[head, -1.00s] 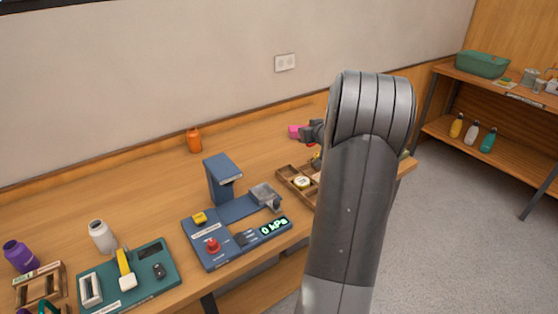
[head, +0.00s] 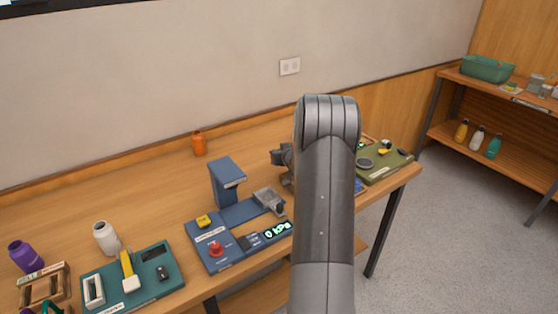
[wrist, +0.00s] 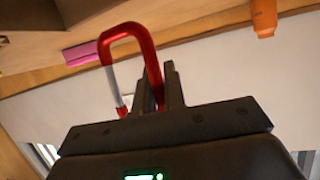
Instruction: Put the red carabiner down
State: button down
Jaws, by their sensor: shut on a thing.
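The red carabiner (wrist: 148,45) shows in the wrist view, its red loop standing out beyond the fingers, with a silver gate on its left side. My gripper (wrist: 162,85) is shut on the carabiner's right side. In the head view my gripper (head: 281,157) is partly hidden by my own arm, above the table (head: 160,193) just right of the blue press. The carabiner cannot be made out in the head view.
The blue press (head: 226,182) with its display stands left of my gripper. A green board (head: 390,168) lies at the table's right end. An orange bottle (head: 198,144) stands at the back. A pink block (wrist: 82,53) shows in the wrist view.

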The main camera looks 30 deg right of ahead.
jog(key=shift+f, duration=1.6)
jog(key=shift+f, duration=0.2)
jog(key=c, duration=1.5)
grip_release()
